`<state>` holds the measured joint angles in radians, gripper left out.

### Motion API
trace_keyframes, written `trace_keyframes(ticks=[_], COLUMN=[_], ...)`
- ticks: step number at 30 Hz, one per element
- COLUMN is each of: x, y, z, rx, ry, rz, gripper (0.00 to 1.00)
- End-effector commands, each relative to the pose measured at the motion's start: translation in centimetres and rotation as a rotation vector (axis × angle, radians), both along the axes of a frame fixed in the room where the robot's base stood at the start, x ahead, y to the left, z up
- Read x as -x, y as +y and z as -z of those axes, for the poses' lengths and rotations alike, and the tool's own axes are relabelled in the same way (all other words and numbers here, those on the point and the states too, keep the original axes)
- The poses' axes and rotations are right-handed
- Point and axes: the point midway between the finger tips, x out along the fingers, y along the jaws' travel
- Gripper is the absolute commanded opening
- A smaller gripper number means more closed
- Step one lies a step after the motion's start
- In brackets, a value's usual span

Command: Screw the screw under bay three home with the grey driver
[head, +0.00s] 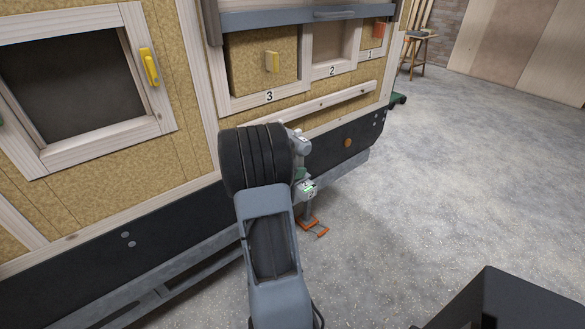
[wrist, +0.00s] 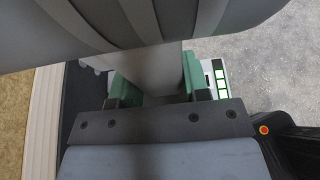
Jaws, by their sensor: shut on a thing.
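My gripper (head: 301,176) is beyond my bent arm, low in front of the trailer side, and partly hidden by it. In the wrist view its green jaws (wrist: 154,82) are shut on a grey part of the driver (wrist: 155,70). The grey driver (head: 299,140) shows only in part in the head view, close to the trailer below bay three (head: 262,62). A pale panel with green marks (wrist: 218,80) shows beside the right jaw. I cannot make out the screw or whether the driver tip touches it; my arm covers part of that area.
Bay two (head: 332,50) and bay one (head: 373,38) lie to the right of bay three. A wooden rail (head: 340,100) runs below them, above a black skirt (head: 330,152). An orange-footed stand (head: 309,224) is below the gripper.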

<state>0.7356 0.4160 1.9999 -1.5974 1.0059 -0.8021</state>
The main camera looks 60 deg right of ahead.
Motion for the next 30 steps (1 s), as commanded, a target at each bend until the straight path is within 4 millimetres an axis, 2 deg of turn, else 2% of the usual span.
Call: trace_keyframes(ticks=[5,18,30], x=[0.9,5.5,6.1], y=[-0.7,-4.8,-5.4], z=[-0.1,-0.1,-0.2], rx=[0.005,0.005,0.005], ry=[-0.002,-0.002,-0.001], rz=[0.004,0.003,0.001], gripper=[0.0,0.0,0.0])
